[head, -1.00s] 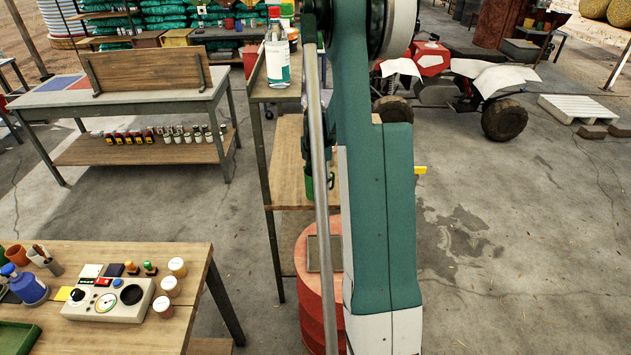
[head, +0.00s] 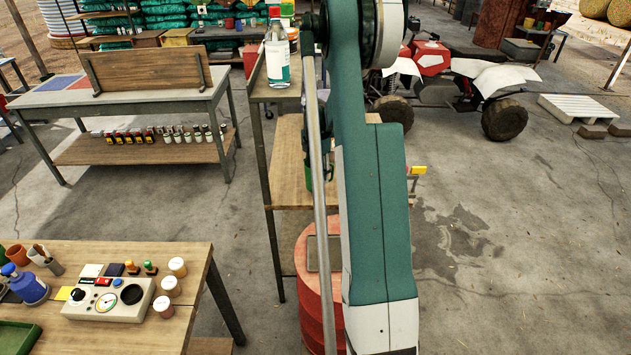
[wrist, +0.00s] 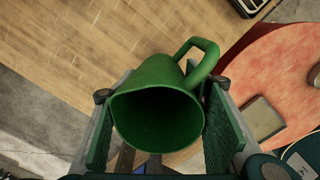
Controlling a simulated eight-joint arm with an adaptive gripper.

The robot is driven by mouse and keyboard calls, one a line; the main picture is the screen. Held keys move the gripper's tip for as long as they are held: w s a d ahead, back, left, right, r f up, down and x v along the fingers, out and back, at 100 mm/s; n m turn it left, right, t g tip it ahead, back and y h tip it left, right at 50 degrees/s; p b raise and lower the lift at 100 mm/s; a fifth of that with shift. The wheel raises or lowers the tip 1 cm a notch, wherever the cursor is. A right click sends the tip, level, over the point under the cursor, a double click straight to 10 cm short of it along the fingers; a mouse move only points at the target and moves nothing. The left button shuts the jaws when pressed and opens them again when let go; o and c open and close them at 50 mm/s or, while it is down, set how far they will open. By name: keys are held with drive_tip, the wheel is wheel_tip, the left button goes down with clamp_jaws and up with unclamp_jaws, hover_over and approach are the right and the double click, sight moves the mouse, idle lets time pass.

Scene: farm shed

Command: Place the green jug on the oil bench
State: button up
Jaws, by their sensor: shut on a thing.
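The green jug (wrist: 158,105) is between the two fingers of my gripper (wrist: 161,90) in the wrist view. Its open mouth faces the camera, and its handle points up and right. My gripper is shut on it. Behind the jug lies a wooden bench top (wrist: 75,45), which seems to be the wooden surface (head: 289,165) beside the red drum in the head view; I take it for the oil bench. I cannot tell whether the jug touches it. In the head view, my arm hides most of the jug and gripper.
A red drum (head: 308,285) stands close to the bench; its top (wrist: 280,70) shows at the right in the wrist view. A clear bottle (head: 277,62) stands on the raised shelf. The wood left of the jug is bare.

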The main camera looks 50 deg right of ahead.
drive_tip(key=shift+f, duration=1.4)
drive_tip(key=shift+f, duration=0.15)
drive_tip(key=o, duration=0.9)
drive_tip(key=shift+r, duration=2.15)
drive_tip(key=shift+o, duration=0.5)
drive_tip(key=o, duration=1.1)
drive_tip(key=shift+o, duration=0.7)
drive_tip(key=shift+r, duration=0.1)
